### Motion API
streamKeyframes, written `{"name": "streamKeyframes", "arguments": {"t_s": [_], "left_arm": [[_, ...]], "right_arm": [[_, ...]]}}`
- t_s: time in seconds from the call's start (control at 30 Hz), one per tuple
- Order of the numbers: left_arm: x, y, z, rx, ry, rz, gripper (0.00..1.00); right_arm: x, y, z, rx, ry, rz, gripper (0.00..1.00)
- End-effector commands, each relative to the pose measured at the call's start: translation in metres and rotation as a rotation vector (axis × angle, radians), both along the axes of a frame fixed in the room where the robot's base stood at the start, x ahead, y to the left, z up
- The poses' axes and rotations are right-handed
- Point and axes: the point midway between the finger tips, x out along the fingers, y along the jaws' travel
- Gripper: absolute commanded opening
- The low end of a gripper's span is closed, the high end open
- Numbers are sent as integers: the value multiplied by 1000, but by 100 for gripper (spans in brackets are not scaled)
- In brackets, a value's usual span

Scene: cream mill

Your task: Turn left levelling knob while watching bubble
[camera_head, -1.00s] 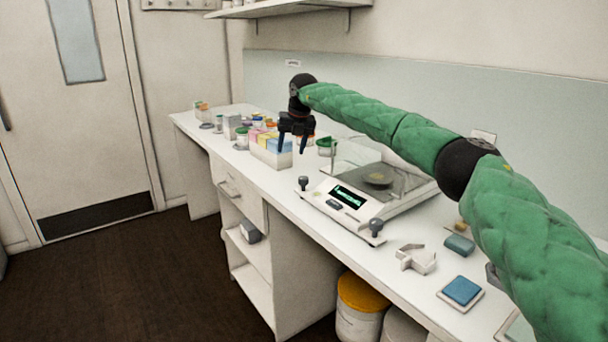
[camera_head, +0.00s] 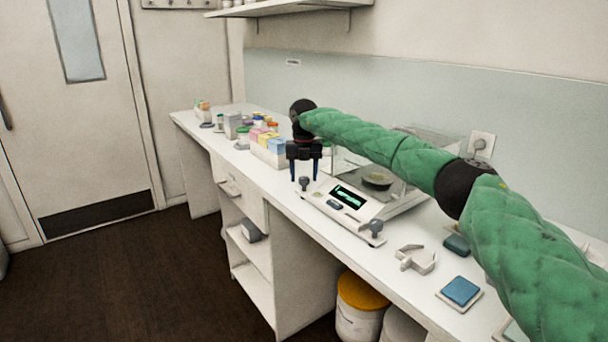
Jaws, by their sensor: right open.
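The white balance (camera_head: 328,212) stands on the bench with a lit dark display (camera_head: 348,196) and a clear draught shield. Its left levelling knob (camera_head: 304,184) is a small dark knob at the front left corner. The other dark knob (camera_head: 376,227) is at the front right corner. My right gripper (camera_head: 304,176) points down with its blue fingers apart, open, just above or around the left knob; I cannot tell whether they touch it. The bubble is too small to make out. My left gripper is not in view.
A box of coloured packets (camera_head: 268,148) stands behind the gripper, with jars and tubs further back. A white bracket-shaped piece (camera_head: 416,258) and a blue pad (camera_head: 460,291) lie right of the balance. A yellow-lidded bin (camera_head: 361,292) stands below the bench.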

Motion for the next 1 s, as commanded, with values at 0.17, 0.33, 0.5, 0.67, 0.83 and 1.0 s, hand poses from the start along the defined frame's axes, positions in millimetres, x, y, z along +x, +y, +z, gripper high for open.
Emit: {"name": "streamKeyframes", "arguments": {"t_s": [0.17,0.33,0.5,0.67,0.83,1.0], "left_arm": [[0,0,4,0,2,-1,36],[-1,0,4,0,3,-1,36],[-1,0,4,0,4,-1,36],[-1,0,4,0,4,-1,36],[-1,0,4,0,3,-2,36],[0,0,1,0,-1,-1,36]], "right_arm": [[0,0,-6,0,0,0,53],[0,0,-7,0,0,0,53],[0,0,-7,0,0,0,28],[0,0,-6,0,0,0,8],[0,0,-6,0,0,14,8],[0,0,-6,0,-1,75,8]]}}
